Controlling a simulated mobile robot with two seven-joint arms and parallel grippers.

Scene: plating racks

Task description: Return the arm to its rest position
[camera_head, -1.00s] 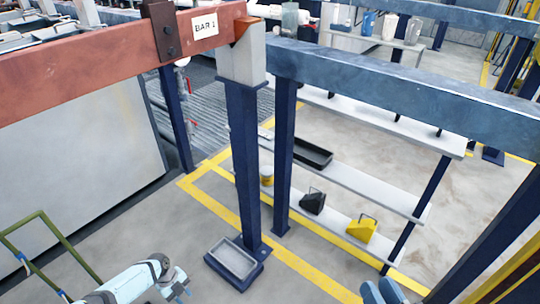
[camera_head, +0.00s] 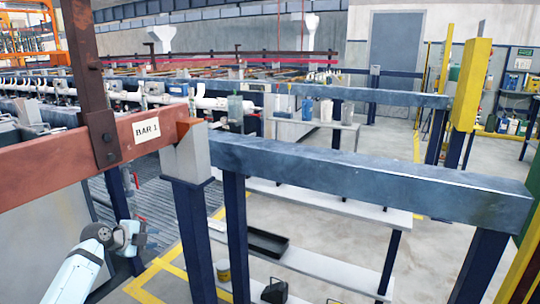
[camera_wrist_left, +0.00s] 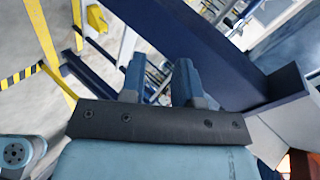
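My left arm comes up from the lower left in the head view, light blue and white with dark joints. Its gripper end (camera_head: 138,236) is in front of the blue post under the red beam; the fingers are too small to make out there. In the left wrist view the two blue-grey fingers of my left gripper (camera_wrist_left: 160,82) stand apart, with only background between them. The gripper is open and holds nothing. My right arm and gripper do not show in either view.
A red beam (camera_head: 60,169) labelled BAR 1 and a blue beam (camera_head: 370,180) cross at the front on blue posts. Behind is a low shelf with a black tray (camera_head: 262,240). A dark blue beam (camera_wrist_left: 200,50) lies close beyond my left fingers.

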